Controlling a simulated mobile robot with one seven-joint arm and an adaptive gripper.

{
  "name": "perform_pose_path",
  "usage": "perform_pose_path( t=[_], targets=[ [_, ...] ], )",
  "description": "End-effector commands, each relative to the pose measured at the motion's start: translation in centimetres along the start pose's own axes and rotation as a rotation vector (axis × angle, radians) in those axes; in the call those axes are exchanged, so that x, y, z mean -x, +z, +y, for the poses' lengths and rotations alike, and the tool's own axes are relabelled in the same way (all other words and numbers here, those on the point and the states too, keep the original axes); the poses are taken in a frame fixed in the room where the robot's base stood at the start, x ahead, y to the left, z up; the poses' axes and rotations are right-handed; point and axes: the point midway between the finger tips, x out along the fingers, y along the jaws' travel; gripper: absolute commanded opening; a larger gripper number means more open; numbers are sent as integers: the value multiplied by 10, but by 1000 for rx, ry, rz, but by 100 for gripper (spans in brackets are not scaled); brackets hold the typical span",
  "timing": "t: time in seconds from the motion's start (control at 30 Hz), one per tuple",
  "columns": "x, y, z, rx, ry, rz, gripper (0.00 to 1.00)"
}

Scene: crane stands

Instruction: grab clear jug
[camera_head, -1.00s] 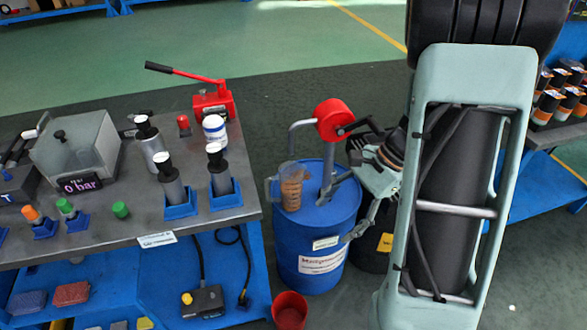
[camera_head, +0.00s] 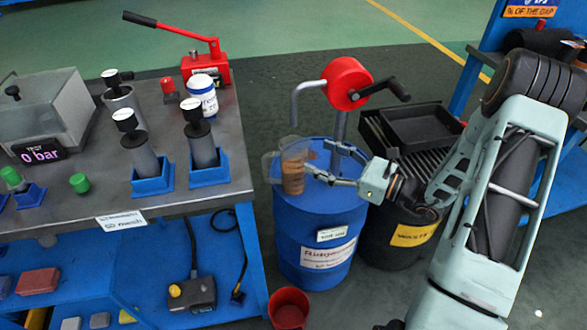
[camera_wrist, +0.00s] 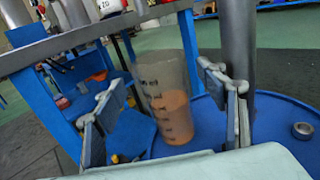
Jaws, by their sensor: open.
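The clear jug (camera_head: 293,170) stands upright on the lid of the blue drum (camera_head: 318,222) and holds a brown liquid. Its handle points left in the head view. My gripper (camera_head: 318,170) is level with the jug and at its right side, fingers pointing at it. In the wrist view the jug (camera_wrist: 167,100) stands between the two open fingers of my gripper (camera_wrist: 165,112), a little beyond them. I see no finger closed on it; the exact gap cannot be told. Part of the jug's right side is hidden by a finger in the head view.
A red crank pump (camera_head: 347,84) rises from the drum behind the jug; its pipe (camera_wrist: 239,50) is close to the right finger. A grey workbench (camera_head: 200,190) is at left. A black waste bin (camera_head: 385,240) stands at right. A red bucket (camera_head: 289,308) is on the floor.

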Motion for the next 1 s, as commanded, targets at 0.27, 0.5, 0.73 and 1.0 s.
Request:
perform_pose_path(
  t=[0.27, 0.5, 0.73, 1.0],
  targets=[
    [-26, -3, 3, 1, 4, 2, 66],
    [-59, -2, 4, 0, 3, 2, 66],
    [-64, -1, 4, 0, 0, 3, 66],
    [-64, 0, 4, 0, 1, 3, 45]
  ],
)
